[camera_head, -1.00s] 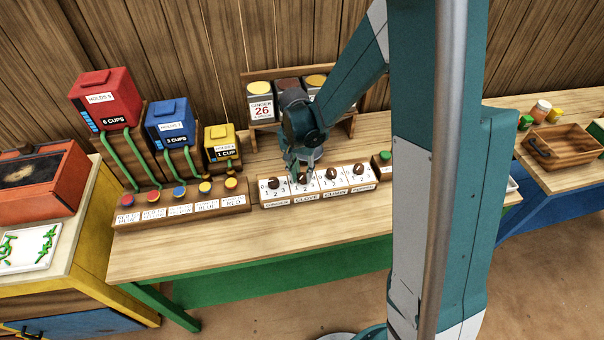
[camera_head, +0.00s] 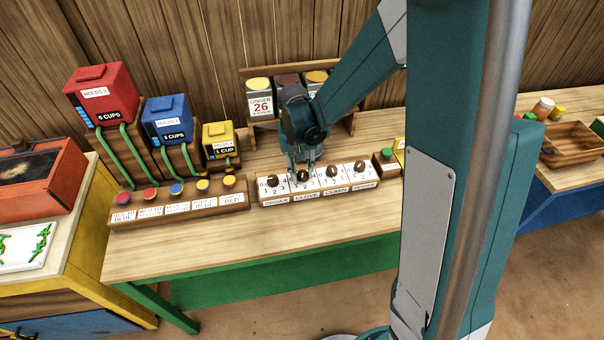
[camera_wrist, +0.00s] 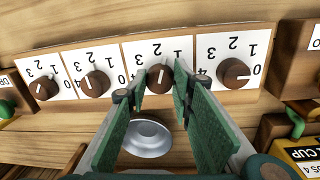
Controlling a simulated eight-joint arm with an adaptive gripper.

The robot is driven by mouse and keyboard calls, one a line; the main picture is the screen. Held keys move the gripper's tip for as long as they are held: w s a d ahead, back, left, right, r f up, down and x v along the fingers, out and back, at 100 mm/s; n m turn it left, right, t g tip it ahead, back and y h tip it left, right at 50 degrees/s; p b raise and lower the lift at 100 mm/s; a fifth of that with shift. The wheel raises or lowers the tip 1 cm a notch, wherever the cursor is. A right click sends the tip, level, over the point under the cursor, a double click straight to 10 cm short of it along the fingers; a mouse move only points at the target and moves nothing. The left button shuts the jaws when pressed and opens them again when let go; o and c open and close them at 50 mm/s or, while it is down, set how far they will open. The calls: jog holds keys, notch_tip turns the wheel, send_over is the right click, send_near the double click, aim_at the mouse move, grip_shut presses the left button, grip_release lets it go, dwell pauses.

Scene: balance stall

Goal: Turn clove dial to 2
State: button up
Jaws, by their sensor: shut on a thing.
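The clove dial (camera_wrist: 157,76) is a round brown knob with a white mark, on a white numbered plate. In the wrist view its mark points up, roughly toward the 2. My gripper (camera_wrist: 155,90) straddles this knob and is shut on it, a green finger on each side. In the head view my gripper (camera_head: 304,177) reaches down onto the CLOVE plate (camera_head: 306,187), second from the left, and mostly hides the knob.
The ginger dial (camera_head: 273,181) is close on the left, the cumin dial (camera_head: 331,171) on the right, and another dial (camera_head: 360,167) beyond. A rack of spice tins (camera_head: 260,105) stands behind. Coloured buttons (camera_head: 176,189) lie left. The table front (camera_head: 250,235) is clear.

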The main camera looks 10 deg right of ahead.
aim_at(300, 175)
jog(key=n+b, duration=0.1)
jog(key=n, duration=0.2)
jog(key=shift+n, duration=0.3)
dwell(0.4)
jog(key=o, duration=0.9)
jog(key=shift+r, duration=0.15)
jog(key=shift+s+a+r, duration=0.1)
jog(key=shift+a+r, duration=0.05)
jog(key=shift+r, duration=1.8)
jog(key=shift+a+r, duration=0.15)
jog(key=shift+r, duration=1.8)
jog(key=shift+s+a+r, duration=0.1)
jog(key=shift+a+r, duration=0.05)
jog(key=shift+r, duration=1.8)
jog(key=shift+r, duration=0.1)
